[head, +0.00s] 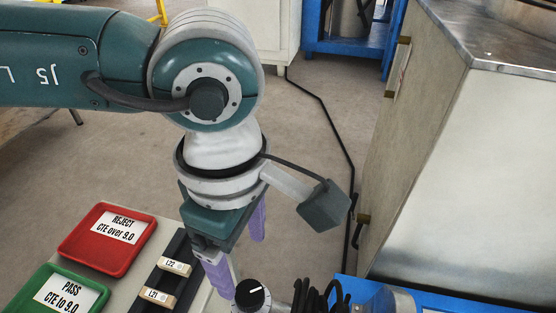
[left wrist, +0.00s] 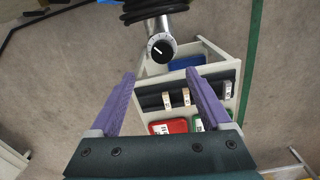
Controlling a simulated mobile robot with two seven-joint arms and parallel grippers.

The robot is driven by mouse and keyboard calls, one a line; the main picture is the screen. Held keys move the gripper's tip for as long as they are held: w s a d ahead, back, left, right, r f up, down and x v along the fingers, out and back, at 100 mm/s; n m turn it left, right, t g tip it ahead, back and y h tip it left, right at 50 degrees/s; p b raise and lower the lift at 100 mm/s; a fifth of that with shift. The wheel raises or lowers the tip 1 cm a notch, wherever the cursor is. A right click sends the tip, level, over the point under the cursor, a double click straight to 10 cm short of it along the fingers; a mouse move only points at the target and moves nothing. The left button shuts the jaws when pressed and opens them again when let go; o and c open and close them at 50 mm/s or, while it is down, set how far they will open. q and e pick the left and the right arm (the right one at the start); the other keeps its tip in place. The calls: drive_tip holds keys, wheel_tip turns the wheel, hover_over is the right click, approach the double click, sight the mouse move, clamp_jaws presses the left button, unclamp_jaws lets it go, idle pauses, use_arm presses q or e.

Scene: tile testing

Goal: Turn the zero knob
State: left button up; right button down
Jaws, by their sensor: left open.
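The zero knob (head: 252,293) is a round black knob with a white pointer line and a pale, marked dial ring, at the bottom of the head view. It also shows in the left wrist view (left wrist: 160,48), beyond the fingertips and roughly centred between them. My left gripper (head: 243,266) has two purple fingers, spread apart with nothing between them. In the left wrist view the left gripper (left wrist: 160,76) points towards the knob, and its fingers appear apart from it. My right gripper is in neither view.
A red REJECT tray (head: 108,240) and a green PASS tray (head: 57,291) lie at the lower left. A black rack (head: 184,246) beside them holds labelled tiles. Coiled black cable (head: 322,297) lies right of the knob. A large metal-topped cabinet (head: 470,170) stands at the right.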

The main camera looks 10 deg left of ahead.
sight(249, 292)
use_arm(q)
drive_tip(key=f+b, duration=0.2)
drive_tip(key=f, duration=0.3)
drive_tip(key=f+b, duration=0.3)
drive_tip(key=f, duration=0.1)
drive_tip(key=shift+s+d+f, duration=0.1)
drive_tip(key=shift+s+f, duration=0.1)
drive_tip(key=shift+f, duration=0.15)
clamp_jaws()
